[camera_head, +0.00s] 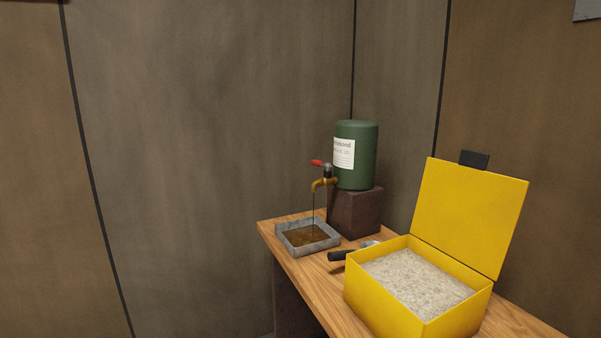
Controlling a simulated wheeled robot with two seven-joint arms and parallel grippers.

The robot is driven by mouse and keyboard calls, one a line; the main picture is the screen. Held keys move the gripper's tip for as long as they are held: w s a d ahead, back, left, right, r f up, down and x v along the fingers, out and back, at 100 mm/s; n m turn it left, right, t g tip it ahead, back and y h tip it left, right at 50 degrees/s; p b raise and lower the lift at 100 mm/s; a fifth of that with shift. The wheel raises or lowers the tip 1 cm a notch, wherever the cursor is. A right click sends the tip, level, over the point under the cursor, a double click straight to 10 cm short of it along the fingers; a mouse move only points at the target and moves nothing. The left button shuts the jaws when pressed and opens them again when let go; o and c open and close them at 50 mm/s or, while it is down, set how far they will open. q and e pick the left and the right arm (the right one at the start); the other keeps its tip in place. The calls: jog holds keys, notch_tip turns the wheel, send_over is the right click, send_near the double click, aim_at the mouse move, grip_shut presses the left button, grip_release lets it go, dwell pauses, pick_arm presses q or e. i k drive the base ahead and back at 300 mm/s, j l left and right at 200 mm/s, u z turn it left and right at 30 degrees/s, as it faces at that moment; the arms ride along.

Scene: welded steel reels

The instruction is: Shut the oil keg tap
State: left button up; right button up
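A green oil keg (361,155) with a white label stands on a dark brown block (355,210) at the back of the wooden bench. A brass tap (323,183) sticks out from the keg's lower left side. Its red-tipped handle (317,163) points left, away from the keg. A thin dark stream of oil (313,208) runs from the spout into a grey square tray (328,243), where brown oil covers the bottom. Neither of my grippers is in view.
An open yellow box (379,306) of pale granules stands at the front right of the bench (310,282), its lid raised. A black-handled tool (341,256) lies between tray and box. Walls stand close behind. Space left of the bench is clear.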

aim_at(317, 163)
jog(key=i+z, duration=0.2)
jog(key=i, duration=0.25)
jog(key=i+j+z, duration=0.6)
jog(key=j, duration=0.3)
jog(key=i+j+z, duration=0.1)
jog(key=j+z, duration=0.25)
jog(key=j, duration=0.15)
jog(key=i+j+z, duration=0.15)
jog(key=j+z, duration=0.15)
jog(key=j, duration=0.3)
jog(key=j+z, duration=0.3)
jog(key=j, duration=0.3)
jog(key=j+z, duration=0.3)
jog(key=j, duration=0.3)
